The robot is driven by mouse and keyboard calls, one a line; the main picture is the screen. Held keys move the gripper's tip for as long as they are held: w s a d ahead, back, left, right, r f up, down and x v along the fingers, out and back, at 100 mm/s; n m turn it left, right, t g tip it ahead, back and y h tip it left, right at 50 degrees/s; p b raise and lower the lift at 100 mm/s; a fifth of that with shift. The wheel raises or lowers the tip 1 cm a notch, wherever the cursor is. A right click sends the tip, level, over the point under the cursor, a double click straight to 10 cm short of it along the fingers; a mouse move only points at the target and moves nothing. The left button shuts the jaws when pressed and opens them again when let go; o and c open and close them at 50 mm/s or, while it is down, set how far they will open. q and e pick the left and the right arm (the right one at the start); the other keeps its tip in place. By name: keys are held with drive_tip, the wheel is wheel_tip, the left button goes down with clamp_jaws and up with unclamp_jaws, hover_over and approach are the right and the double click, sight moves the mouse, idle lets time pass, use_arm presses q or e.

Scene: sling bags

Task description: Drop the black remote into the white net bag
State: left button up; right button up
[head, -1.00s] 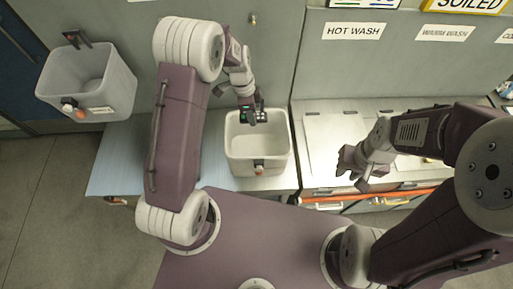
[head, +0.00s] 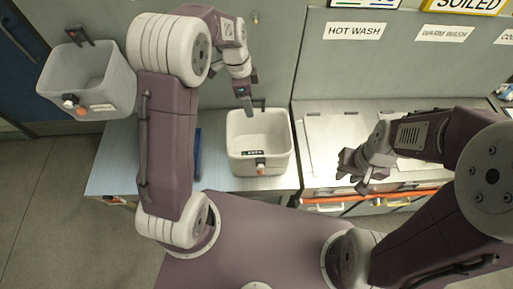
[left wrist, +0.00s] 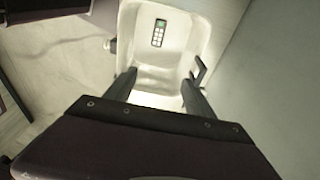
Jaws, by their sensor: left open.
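The white bag (head: 280,170) stands on the counter below my left gripper and looks like an open-topped bin. The black remote (head: 253,153) lies inside it, near its front wall. In the left wrist view the remote (left wrist: 159,33) lies in the white bag (left wrist: 185,35), apart from the fingers. My left gripper (head: 253,107) is open and empty above the bag's back rim; its fingers also show in the left wrist view (left wrist: 160,92). My right gripper (head: 355,172) is open and empty over the counter to the right of the bag.
A pale grey-white bin (head: 90,85) hangs at the upper left. A blue item (head: 197,155) is partly hidden behind my left arm on the counter (head: 115,165). Labels, one reading HOT WASH (head: 354,31), are on the back wall. An orange bar (head: 390,196) runs along the front right.

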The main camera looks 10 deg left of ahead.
use_arm(q)
drive_tip(key=shift+w+a+r, duration=0.15)
drive_tip(key=shift+w+r, duration=0.05)
drive_tip(key=shift+r, duration=0.75)
drive_tip(key=shift+s, duration=0.15)
drive_tip(key=s+a+f+n+t+y, duration=0.1)
drive_tip(key=s+a+f+n, duration=0.1)
drive_tip(key=s+n, duration=0.6)
drive_tip(key=s+a+f+n+t+y, duration=0.1)
drive_tip(key=s+a+f+n, duration=0.1)
drive_tip(key=s+n, duration=0.55)
wheel_tip(320, 180, down, 16)
drive_tip(key=s+d+g+b, duration=0.1)
drive_tip(key=s+b, duration=0.1)
drive_tip(key=b, duration=1.3)
drive_tip(key=shift+d, duration=0.2)
drive_tip(key=shift+m, duration=0.25)
